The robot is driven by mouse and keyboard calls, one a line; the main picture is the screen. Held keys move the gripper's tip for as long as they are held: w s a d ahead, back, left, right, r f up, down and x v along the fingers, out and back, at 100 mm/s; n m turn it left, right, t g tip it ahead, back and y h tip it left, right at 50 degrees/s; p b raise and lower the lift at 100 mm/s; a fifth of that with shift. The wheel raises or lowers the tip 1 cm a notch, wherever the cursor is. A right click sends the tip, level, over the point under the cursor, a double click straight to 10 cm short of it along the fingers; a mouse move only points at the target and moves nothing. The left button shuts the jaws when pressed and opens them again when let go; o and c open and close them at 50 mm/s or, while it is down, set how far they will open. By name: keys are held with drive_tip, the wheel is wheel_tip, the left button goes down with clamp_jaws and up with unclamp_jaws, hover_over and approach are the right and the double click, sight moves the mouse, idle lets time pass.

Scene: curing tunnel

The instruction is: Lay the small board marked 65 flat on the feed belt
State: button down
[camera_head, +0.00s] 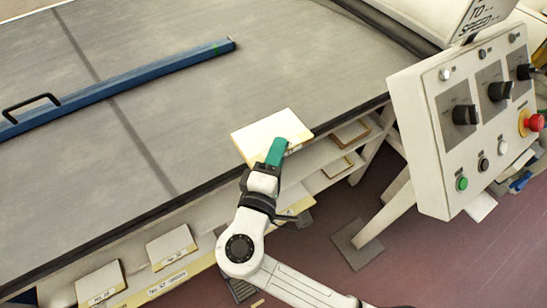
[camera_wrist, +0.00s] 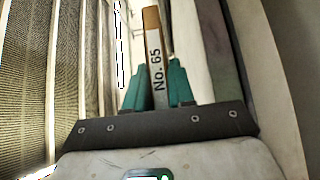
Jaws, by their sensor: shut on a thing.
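The small board (camera_head: 266,132), pale on its face, is held in my gripper (camera_head: 279,149). In the wrist view its narrow edge reads "No. 65" (camera_wrist: 156,70) and stands between the two green fingers (camera_wrist: 157,88), which are shut on it. In the head view the board shows over the near edge of the grey feed belt (camera_head: 160,110). I cannot tell whether it touches the belt.
A blue bar (camera_head: 130,83) with a black handle lies across the belt. A control panel (camera_head: 470,120) with knobs and a red button stands at right. Below the belt edge, a shelf holds other boards (camera_head: 98,284). The belt between bar and near edge is clear.

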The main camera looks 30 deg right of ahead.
drive_tip(key=shift+w+d+f, duration=0.1)
drive_tip(key=shift+w+f, duration=0.2)
drive_tip(key=shift+f, duration=0.55)
drive_tip(key=shift+w+a+f, duration=0.1)
drive_tip(key=shift+w+f, duration=0.25)
drive_tip(key=shift+f, duration=0.55)
drive_tip(key=shift+w+d+f, duration=0.1)
drive_tip(key=shift+w+f, duration=0.2)
drive_tip(key=shift+f, duration=0.55)
drive_tip(key=shift+f, duration=0.2)
drive_tip(key=c, duration=1)
unclamp_jaws()
drive_tip(key=shift+o, duration=0.2)
drive_tip(key=b+v, duration=0.2)
drive_tip(key=v, duration=1)
drive_tip(key=shift+r, duration=0.2)
